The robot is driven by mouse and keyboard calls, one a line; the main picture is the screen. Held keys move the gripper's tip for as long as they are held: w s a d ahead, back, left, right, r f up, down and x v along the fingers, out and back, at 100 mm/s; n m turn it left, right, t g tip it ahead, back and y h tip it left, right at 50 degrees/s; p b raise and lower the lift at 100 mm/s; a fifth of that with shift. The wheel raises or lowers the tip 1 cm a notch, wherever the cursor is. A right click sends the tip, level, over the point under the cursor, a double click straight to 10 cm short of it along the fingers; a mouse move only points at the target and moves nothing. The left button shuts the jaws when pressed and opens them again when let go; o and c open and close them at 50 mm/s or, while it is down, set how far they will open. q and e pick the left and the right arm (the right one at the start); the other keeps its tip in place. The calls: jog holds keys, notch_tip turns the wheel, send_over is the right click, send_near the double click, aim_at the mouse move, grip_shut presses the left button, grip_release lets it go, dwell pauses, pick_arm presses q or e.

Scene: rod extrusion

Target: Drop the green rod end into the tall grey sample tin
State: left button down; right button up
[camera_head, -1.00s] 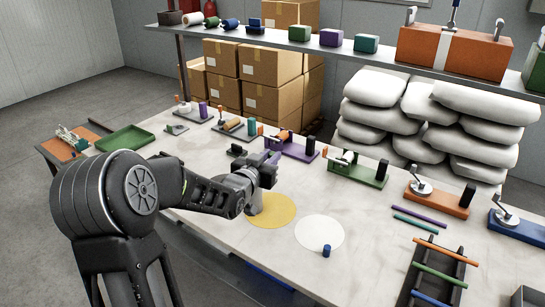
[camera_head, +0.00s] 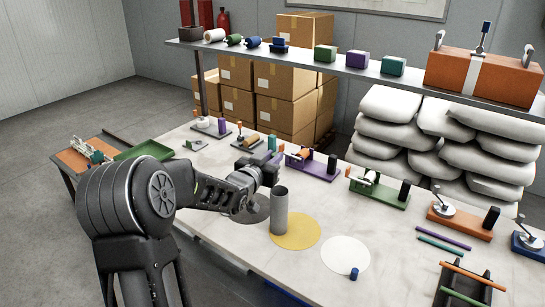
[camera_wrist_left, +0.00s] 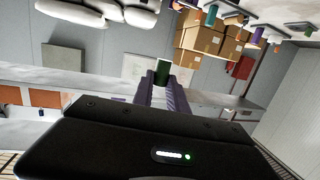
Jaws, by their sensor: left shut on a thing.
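The tall grey sample tin (camera_head: 279,211) stands upright at the left edge of the yellow disc on the bench. My left gripper (camera_head: 274,166) comes in from the left. In the picture it lies just above and left of the tin's mouth. In the left wrist view, a short dark green piece, the green rod end (camera_wrist_left: 162,72), sticks up between the two purple-grey fingers, which are shut on it. The rod end cannot be made out in the head view. The inside of the tin is hidden. My right gripper is not in view.
A yellow disc (camera_head: 300,232), a white disc (camera_head: 345,255) with a small blue piece (camera_head: 354,273), and a dark grey disc (camera_head: 254,209) lie near the tin. A purple fixture (camera_head: 316,166) and a green fixture (camera_head: 378,192) stand behind. A green tray (camera_head: 143,151) is far left.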

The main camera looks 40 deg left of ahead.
pick_arm(q)
jog(key=shift+f+b, duration=1)
jog(key=shift+f, duration=1.5)
jog(key=c, duration=1.2)
grip_release()
jog(key=shift+c, duration=0.2)
jog(key=b+v, duration=0.2)
jog(key=v, duration=0.5)
jog(key=shift+s, duration=0.35)
jog(key=shift+d, duration=0.1)
